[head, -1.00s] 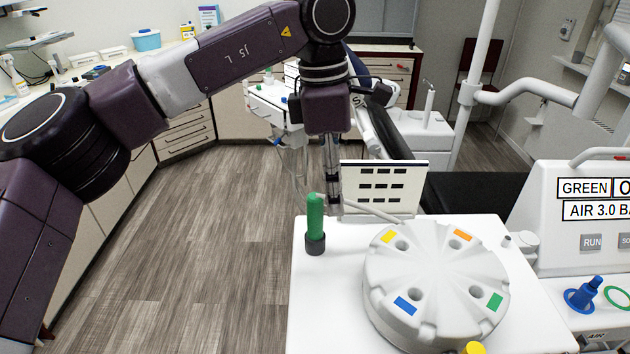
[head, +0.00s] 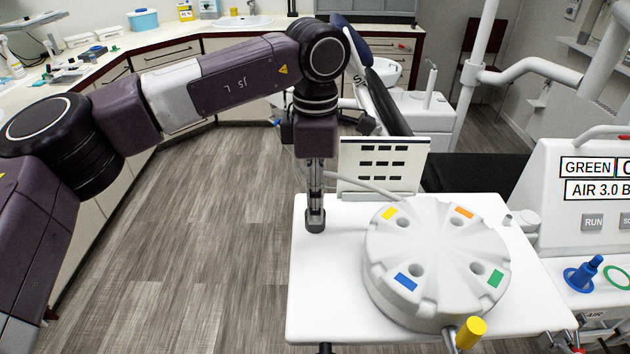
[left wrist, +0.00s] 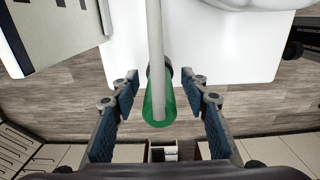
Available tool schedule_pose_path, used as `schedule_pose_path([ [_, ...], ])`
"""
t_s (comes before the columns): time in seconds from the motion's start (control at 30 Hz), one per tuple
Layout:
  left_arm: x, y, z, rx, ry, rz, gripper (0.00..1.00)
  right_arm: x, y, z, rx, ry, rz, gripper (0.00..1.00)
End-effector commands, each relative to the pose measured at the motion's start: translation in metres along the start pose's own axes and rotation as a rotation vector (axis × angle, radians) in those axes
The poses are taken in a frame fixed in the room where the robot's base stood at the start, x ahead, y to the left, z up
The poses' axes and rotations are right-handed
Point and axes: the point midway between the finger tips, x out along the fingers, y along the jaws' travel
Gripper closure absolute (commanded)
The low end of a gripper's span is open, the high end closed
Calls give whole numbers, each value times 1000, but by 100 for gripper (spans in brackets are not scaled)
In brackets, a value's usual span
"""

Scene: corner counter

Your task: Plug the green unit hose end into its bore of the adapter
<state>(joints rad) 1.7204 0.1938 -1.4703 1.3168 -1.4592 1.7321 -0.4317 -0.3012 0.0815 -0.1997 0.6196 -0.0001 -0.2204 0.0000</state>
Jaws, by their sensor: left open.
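The green hose end (left wrist: 169,103) stands between the two open fingers of my left gripper (left wrist: 160,92) in the left wrist view, with a gap on each side. A pale hose (left wrist: 154,45) runs from it. In the head view my left gripper (head: 316,215) points down at the table's back left corner and hides the green hose end. The white round adapter (head: 437,240) lies to the right on the table, with several bores beside coloured marks. The green mark (head: 496,279) is at its front right, next to a bore (head: 477,269). My right gripper is not in view.
The white table top (head: 325,290) is clear left of the adapter. A slotted panel (head: 383,165) stands behind, close to my left gripper. A yellow hose end (head: 470,332) is at the adapter's front. A labelled machine (head: 575,220) stands on the right.

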Motion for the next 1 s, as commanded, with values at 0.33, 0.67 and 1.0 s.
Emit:
schedule_pose_path([
  [0.33,1,0,0,0,0,1,67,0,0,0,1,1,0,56],
  [0.67,1,0,0,0,0,1,100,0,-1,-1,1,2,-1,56],
  [1.0,-10,0,0,0,-1,2,100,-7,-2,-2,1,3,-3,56],
])
